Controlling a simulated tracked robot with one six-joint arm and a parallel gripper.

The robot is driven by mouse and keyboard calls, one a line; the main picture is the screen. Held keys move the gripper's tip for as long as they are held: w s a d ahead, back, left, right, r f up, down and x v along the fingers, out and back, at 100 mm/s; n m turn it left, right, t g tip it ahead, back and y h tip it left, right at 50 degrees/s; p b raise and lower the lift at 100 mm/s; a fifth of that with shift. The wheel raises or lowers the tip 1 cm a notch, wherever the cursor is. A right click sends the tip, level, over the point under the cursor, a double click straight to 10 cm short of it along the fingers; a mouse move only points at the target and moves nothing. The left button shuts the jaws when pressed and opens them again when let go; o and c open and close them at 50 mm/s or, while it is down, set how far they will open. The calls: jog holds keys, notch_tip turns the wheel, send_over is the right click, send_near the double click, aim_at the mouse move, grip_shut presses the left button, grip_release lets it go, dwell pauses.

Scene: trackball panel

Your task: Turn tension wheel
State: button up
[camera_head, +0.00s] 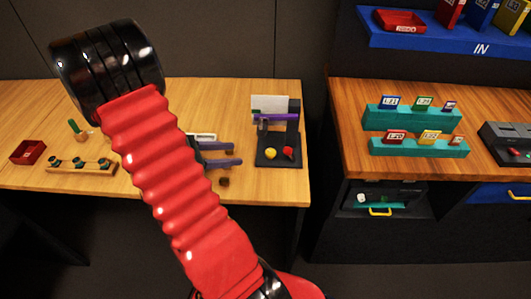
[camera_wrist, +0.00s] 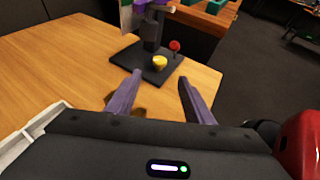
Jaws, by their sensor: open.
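A black panel stand (camera_head: 278,162) sits near the right end of the left wooden table. Its base carries a yellow rounded knob (camera_head: 271,153) and a red knob (camera_head: 288,152). I cannot tell for sure which part is the tension wheel. In the wrist view the yellow knob (camera_wrist: 159,62) lies beyond the fingertips, and the red ball-topped part (camera_wrist: 175,46) stands behind it to the right. My gripper (camera_head: 240,154) is open and empty, its purple fingers pointing toward the stand from the left. The wrist view shows both fingers apart (camera_wrist: 160,78), short of the base plate.
A purple bar (camera_head: 275,118) crosses the stand's upper part, before a white board (camera_head: 269,103). A small brown block (camera_head: 224,181) lies near the table's front edge. A red tray (camera_head: 28,151) and a wooden rack (camera_head: 80,166) are at left. A gap separates the right table.

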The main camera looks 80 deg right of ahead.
aim_at(270, 151)
dwell(0.3)
jog(key=x, duration=1.4)
jog(key=shift+w+a, duration=0.1)
jog(key=c, duration=1)
